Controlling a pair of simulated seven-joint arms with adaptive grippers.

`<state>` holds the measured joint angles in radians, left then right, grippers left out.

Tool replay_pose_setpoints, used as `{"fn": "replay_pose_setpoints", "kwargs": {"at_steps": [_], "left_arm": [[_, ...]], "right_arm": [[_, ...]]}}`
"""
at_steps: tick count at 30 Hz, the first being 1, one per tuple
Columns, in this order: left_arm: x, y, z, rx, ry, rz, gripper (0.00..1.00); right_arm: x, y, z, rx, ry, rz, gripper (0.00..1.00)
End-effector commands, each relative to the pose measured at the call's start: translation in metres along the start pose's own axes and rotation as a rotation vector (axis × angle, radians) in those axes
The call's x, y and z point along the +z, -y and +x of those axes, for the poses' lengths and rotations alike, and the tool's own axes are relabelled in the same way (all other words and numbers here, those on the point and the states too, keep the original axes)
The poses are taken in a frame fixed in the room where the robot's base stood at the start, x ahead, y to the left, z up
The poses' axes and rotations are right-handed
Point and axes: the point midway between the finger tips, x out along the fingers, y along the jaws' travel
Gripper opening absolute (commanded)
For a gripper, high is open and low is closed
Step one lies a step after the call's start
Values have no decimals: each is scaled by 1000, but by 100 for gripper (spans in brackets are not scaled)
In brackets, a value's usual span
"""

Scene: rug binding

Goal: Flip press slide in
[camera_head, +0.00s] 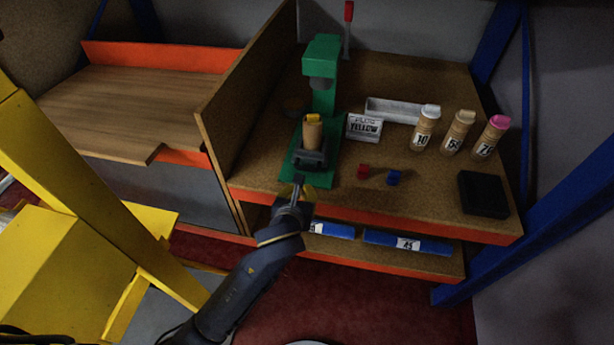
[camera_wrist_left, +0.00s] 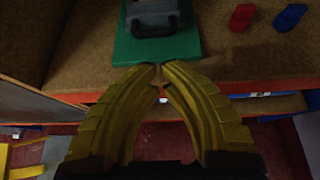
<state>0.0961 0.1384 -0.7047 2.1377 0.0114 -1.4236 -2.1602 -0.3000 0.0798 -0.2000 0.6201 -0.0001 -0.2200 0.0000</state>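A green press (camera_head: 322,75) stands on the brown work surface. A dark grey slide with a handle (camera_head: 311,159) sits at the front of its green base. A tan cylinder with a yellow top (camera_head: 312,132) stands upright on the slide. The slide's handle also shows at the top of the left wrist view (camera_wrist_left: 153,20). My left gripper (camera_head: 298,183) is just in front of the press base, near the table's front edge. In the left wrist view its yellow fingers (camera_wrist_left: 160,70) meet closely at the tips, short of the handle, with nothing held. My right gripper is not in view.
A wooden partition (camera_head: 245,95) stands left of the press. Blue bins (camera_head: 390,240) sit below.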

Motion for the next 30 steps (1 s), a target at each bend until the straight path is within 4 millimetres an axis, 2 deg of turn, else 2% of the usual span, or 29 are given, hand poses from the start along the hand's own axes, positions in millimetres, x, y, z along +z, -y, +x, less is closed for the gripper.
{"fn": "replay_pose_setpoints", "kwargs": {"at_steps": [6,15,21,30], "left_arm": [[1,0,40,1,0,0,0],[7,0,76,1,-1,-2,0],[11,0,86,1,0,-1,0],[11,0,89,1,0,-1,0]], "right_arm": [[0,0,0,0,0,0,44],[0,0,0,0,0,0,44],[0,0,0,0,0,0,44],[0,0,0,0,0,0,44]]}}
